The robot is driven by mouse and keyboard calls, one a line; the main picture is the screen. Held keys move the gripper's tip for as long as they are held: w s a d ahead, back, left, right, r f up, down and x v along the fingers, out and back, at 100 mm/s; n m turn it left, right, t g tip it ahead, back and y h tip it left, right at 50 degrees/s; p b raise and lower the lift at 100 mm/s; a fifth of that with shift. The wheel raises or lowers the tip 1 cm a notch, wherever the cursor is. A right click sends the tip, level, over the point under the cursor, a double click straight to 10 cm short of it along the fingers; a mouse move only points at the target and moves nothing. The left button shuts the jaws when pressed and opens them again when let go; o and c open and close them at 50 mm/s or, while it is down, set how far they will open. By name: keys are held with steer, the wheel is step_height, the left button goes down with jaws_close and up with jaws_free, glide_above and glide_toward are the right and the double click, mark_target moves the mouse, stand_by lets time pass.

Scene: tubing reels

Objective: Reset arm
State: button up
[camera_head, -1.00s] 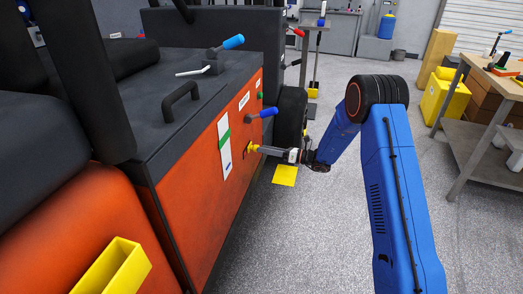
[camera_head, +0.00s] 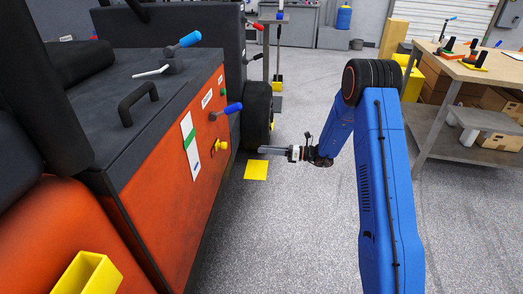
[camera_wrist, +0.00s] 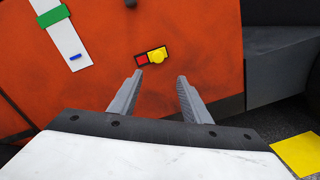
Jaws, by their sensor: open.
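My gripper (camera_head: 262,150) is at the end of my blue arm, to the right of the orange machine panel (camera_head: 165,190). In the wrist view my gripper (camera_wrist: 155,88) has its two grey fingers apart, with nothing between them. A yellow knob (camera_head: 221,145) sits on the orange panel, left of the fingertips and apart from them. The yellow knob (camera_wrist: 157,56) also shows in the wrist view beside a small red patch (camera_wrist: 142,60), ahead of the fingers.
A blue-handled lever (camera_head: 228,109) sticks out of the panel above the knob. A black wheel (camera_head: 257,115) stands behind the gripper. A yellow floor square (camera_head: 256,170) lies below. A workbench (camera_head: 470,68) stands at the right. The floor between is clear.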

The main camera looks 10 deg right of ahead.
steer(key=s+r+n+g+h, duration=0.3)
steer(key=s+r+n, duration=0.45)
steer(key=s, duration=0.55)
steer(key=s+r+n+g+h, duration=0.3)
steer(key=s+r+n, duration=0.3)
steer(key=s+r, duration=0.45)
steer(key=s+d+n+t+h, duration=0.2)
steer(key=s+d, duration=0.4)
steer(key=s, duration=0.3)
steer(key=s+d+r+n+t+h, duration=0.1)
steer(key=s+d+n+h, duration=0.4)
steer(key=s, duration=0.5)
steer(key=s+d+r+n+t+h, duration=0.1)
steer(key=s+d+n+t+h, duration=0.2)
steer(key=s+d+n, duration=0.3)
steer(key=shift+s+d+r+h, duration=0.3)
steer(key=shift+s+h, duration=0.4)
steer(key=shift+s, duration=1.05)
steer(key=shift+f, duration=0.1)
